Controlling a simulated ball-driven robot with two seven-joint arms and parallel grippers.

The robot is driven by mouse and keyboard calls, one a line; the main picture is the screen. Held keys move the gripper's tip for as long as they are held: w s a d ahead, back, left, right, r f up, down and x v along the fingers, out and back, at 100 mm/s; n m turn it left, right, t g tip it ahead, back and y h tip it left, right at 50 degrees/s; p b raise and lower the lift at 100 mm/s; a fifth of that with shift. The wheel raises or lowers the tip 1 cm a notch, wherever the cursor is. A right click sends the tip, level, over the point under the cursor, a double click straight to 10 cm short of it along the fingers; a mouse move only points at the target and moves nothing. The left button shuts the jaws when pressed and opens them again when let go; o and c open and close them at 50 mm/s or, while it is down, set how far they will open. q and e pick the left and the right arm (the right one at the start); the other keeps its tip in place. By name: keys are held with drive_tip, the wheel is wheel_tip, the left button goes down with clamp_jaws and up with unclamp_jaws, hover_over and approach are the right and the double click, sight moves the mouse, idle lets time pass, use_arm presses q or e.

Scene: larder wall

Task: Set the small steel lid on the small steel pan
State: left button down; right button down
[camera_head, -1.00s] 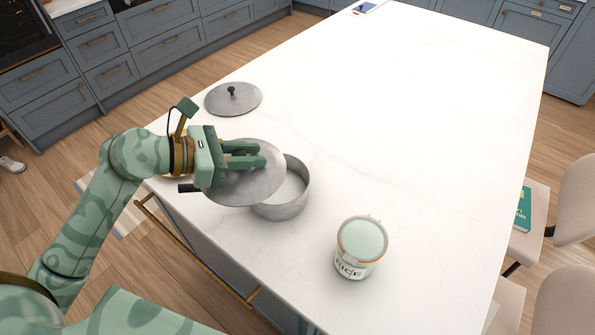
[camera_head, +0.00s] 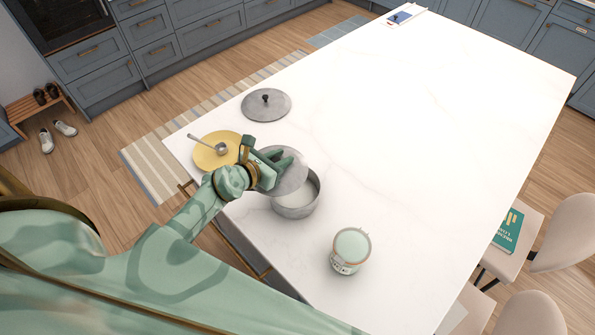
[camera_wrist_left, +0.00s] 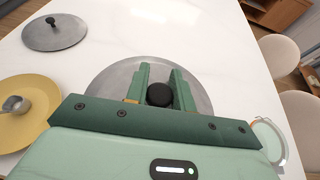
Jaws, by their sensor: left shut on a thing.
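My left gripper (camera_head: 287,163) is shut on the black knob (camera_wrist_left: 159,94) of a grey steel lid (camera_head: 292,181). The lid also shows around the fingers in the left wrist view (camera_wrist_left: 112,84). In the head view the lid overlaps the back left of the steel pan (camera_head: 297,211), and part of the pan's open inside shows at the right. I cannot tell whether the lid touches the rim. The pan is hidden in the wrist view. A second steel lid (camera_head: 256,110) with a black knob lies flat farther back. My right gripper is not in view.
A yellow plate (camera_head: 206,160) with a ladle (camera_head: 221,149) lies left of the gripper. A rice jar (camera_head: 346,262) stands front right of the pan.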

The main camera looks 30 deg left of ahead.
sight(294, 164)
use_arm(q)
drive_tip(key=w+f+b, duration=0.1)
drive_tip(key=w+d+f, duration=0.1)
drive_tip(key=f, duration=0.1)
drive_tip(key=w+d+f+b, duration=0.1)
drive_tip(key=f, duration=0.1)
drive_tip(key=shift+d+b, duration=0.2)
drive_tip(key=shift+b, duration=0.1)
drive_tip(key=shift+w+d+f+b, duration=0.15)
drive_tip(key=shift+f+b, duration=0.5)
drive_tip(key=shift+f, duration=0.25)
drive_tip(key=shift+w+d+f+b, duration=0.1)
drive_tip(key=shift+w+f+b, duration=0.05)
drive_tip(key=shift+f+b, duration=0.6)
drive_tip(key=shift+w+d+f+b, duration=0.15)
drive_tip(key=shift+f+b, duration=0.4)
drive_tip(key=shift+f, duration=0.45)
drive_tip(key=c, duration=1.2)
unclamp_jaws()
